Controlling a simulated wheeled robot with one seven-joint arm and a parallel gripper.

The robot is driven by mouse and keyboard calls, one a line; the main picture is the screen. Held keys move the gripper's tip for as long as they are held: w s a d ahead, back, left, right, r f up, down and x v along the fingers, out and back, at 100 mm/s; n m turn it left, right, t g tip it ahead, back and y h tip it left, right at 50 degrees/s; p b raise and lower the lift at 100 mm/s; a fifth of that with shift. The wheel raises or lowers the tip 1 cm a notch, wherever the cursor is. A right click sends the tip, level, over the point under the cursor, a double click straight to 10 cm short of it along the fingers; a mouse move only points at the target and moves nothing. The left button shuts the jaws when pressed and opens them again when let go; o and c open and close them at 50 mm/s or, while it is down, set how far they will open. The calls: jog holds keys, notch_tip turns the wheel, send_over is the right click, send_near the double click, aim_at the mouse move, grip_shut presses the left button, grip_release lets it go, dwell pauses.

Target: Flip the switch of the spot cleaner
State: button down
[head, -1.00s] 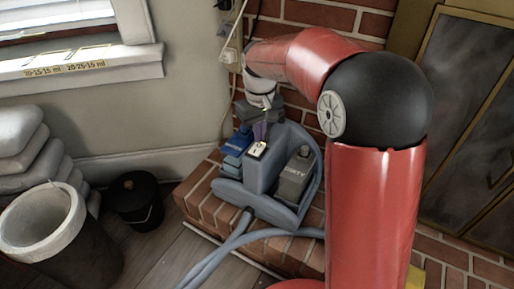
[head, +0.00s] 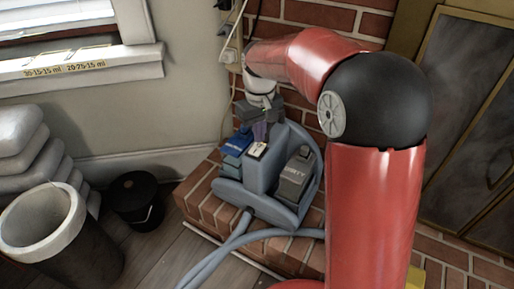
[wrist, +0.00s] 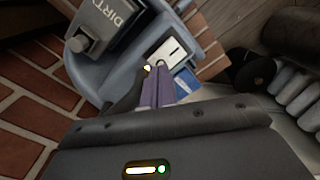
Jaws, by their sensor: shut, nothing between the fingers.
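The blue-grey spot cleaner (head: 262,180) stands on the brick hearth, with a dark tank marked DIRTY (head: 295,178) on its right and a blue part (head: 236,150) on its left. Its white switch plate (head: 256,150) is on top of the middle body. In the wrist view the switch (wrist: 168,52) shows as a pale rocker with a small dark mark. My gripper (head: 260,138) is above and behind the switch, pointing down. In the wrist view its purple fingers (wrist: 154,70) are together, empty, with their tips close to the plate's near edge. I cannot tell whether they touch it.
A grey hose (head: 235,240) runs from the cleaner's front. The brick wall (head: 305,15) is close behind my arm. A black bucket (head: 136,198), a large pale-rimmed pot (head: 42,222) and stacked cushions (head: 25,150) stand to the left. Wooden floor (head: 170,255) lies clear between.

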aim_at(260, 145)
jog(key=shift+f+b, duration=0.5)
jog(key=shift+f, duration=0.4)
dwell(0.7)
jog(key=shift+r, duration=0.15)
notch_tip(260, 145, up, 7)
jog(key=p, duration=0.6)
dwell(0.5)
jog(key=s+d+r+m+t, duration=0.1)
jog(key=s+d+r+t, duration=0.2)
jog(key=s, duration=0.4)
jog(key=s+d+r+m, duration=0.2)
jog(key=s+d+r, duration=0.2)
jog(key=s, duration=0.2)
jog(key=s+d+f+m+t, duration=0.2)
jog(key=s+d, duration=0.1)
jog(key=s, duration=0.9)
jog(key=shift+s+d+t, duration=0.15)
jog(key=shift+d+t, duration=0.15)
jog(key=shift+d, duration=0.05)
